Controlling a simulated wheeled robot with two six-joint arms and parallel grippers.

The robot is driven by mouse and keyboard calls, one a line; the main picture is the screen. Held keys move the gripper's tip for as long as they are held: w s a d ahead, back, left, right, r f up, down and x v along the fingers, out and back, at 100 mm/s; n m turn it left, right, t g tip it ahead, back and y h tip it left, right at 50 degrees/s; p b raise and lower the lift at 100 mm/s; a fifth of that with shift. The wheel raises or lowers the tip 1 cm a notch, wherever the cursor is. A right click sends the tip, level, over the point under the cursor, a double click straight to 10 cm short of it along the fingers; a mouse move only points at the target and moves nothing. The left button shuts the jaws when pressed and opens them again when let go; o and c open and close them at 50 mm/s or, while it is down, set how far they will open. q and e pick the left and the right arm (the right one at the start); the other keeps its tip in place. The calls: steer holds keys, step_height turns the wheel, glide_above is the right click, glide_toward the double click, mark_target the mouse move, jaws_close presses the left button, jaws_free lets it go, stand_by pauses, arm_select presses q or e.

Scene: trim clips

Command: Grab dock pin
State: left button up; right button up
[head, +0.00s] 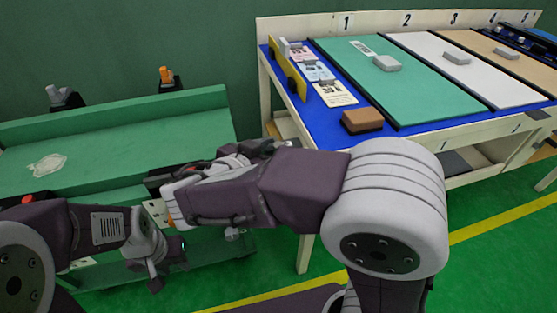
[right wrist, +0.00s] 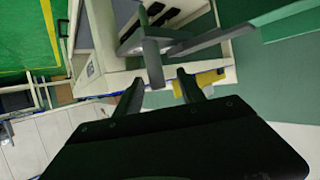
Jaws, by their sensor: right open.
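A grey post with a crossbar, perhaps the dock pin (right wrist: 152,62), shows in the right wrist view just beyond my right fingertips. Its lower end lies between the lines of the two fingers. My right gripper (right wrist: 158,85) is open and empty, and I cannot tell whether a finger touches the post. In the head view my right forearm hides most of that spot. My left gripper (head: 168,266) hangs low at the left by the green bench, its fingers apart with nothing visible between them.
The green bench (head: 130,112) carries a grey piece (head: 62,97) and an orange piece (head: 167,76) on black bases. A numbered table (head: 318,122) at the right holds coloured panels, cards (head: 312,70) and a brown block (head: 362,120). Green floor lies in front.

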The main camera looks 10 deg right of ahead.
steer(key=b+x, duration=0.1)
steer(key=x, duration=0.3)
steer(key=shift+d+f+b, duration=0.3)
steer(key=shift+f+b, duration=0.05)
steer(key=shift+b, duration=0.05)
steer(key=shift+w+d, duration=0.15)
jaws_close()
step_height(320, 180, up, 10)
steer(key=p, duration=0.4)
